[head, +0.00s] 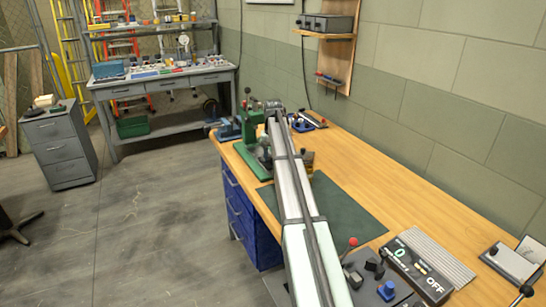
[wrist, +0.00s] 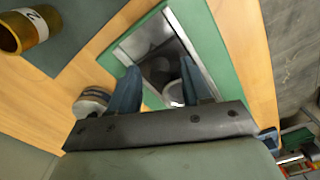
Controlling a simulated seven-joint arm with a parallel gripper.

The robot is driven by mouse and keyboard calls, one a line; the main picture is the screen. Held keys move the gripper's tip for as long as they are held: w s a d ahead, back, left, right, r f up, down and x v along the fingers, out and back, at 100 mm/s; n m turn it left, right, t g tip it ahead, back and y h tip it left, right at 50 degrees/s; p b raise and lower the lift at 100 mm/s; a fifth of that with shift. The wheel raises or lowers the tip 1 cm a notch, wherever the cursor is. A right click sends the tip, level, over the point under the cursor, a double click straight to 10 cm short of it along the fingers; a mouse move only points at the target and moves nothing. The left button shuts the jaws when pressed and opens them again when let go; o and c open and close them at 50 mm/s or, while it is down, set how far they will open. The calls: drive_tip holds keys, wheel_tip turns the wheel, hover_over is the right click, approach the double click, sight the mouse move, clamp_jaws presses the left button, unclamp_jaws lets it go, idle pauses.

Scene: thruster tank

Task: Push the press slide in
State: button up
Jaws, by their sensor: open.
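The green press (head: 252,124) stands at the far left end of the wooden bench, partly hidden behind my arm. In the wrist view its green frame (wrist: 228,48) surrounds a shiny metal recess or plate (wrist: 160,40). A round metal piece (wrist: 174,92) shows at the near end of this metal part; I cannot tell whether it belongs to the press slide. My gripper (wrist: 162,90) is open, its two blue fingers apart over the near end of the metal part. Nothing is visibly held, and contact cannot be told.
A round grey metal part (wrist: 90,102) is beside my left finger. The green mat (head: 345,208) lies on the bench (head: 385,175). A control box (head: 415,268) is at the near end.

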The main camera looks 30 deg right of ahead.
clamp_jaws()
idle(0.3)
drive_tip(key=w, duration=0.4)
drive_tip(key=shift+w, duration=0.15)
unclamp_jaws()
idle(0.4)
